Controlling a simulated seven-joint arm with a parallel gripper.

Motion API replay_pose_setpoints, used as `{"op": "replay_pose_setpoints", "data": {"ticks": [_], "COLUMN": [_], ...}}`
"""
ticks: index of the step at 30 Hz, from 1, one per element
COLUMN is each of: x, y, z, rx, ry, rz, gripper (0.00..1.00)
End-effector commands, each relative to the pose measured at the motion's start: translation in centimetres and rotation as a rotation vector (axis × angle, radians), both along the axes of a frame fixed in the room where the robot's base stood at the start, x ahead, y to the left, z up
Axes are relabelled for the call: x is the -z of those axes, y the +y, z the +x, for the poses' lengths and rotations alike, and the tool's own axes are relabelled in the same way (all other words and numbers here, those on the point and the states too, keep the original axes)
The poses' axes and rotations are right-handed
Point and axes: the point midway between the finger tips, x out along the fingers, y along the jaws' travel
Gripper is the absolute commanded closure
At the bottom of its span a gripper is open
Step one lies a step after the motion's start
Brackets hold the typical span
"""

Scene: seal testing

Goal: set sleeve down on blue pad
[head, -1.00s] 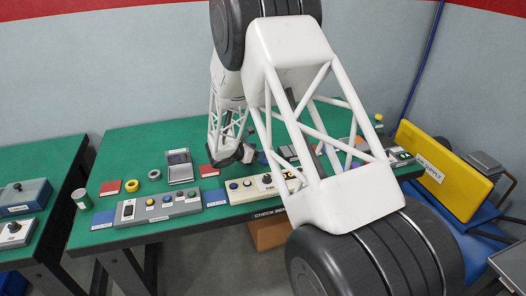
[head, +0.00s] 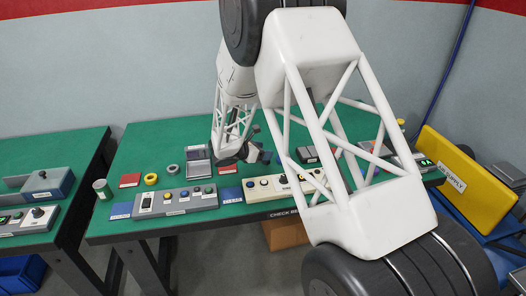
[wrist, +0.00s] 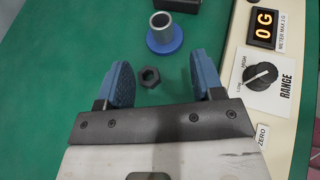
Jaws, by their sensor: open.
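In the wrist view, a grey hollow sleeve (wrist: 161,21) stands upright on a round blue pad (wrist: 165,42) on the green bench. My gripper (wrist: 160,64) is open, its two blue fingers spread wide and empty. The sleeve and pad lie beyond the fingertips, apart from them. A dark hex nut (wrist: 150,77) lies on the bench in the gap between the fingers as seen from the wrist. In the head view my gripper (head: 259,153) is low over the bench behind the control panels. The sleeve and pad cannot be made out there.
A cream panel (wrist: 268,75) with a display and RANGE knob borders the right of the wrist view. A black block (wrist: 178,4) sits beyond the sleeve. In the head view, a grey button panel (head: 176,200), yellow ring (head: 151,179) and grey ring (head: 172,169) lie left.

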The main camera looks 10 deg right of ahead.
Motion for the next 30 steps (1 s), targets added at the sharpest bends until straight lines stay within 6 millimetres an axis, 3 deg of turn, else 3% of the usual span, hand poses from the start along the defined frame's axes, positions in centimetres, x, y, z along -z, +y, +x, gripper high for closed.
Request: {"op": "replay_pose_setpoints", "data": {"ticks": [8, 14, 20, 30], "x": [-0.2, -1.8, -5.4, -12.0], "y": [-0.1, -0.7, -2.0, -4.1], "z": [-0.1, -1.4, -4.7, -13.0], "rx": [0.005, 0.051, 0.162, 0.418], "ry": [-0.002, -0.032, -0.103, -0.267], "rz": [0.003, 0.043, 0.136, 0.352], "gripper": [0.39, 0.39, 0.39, 0.39]}}
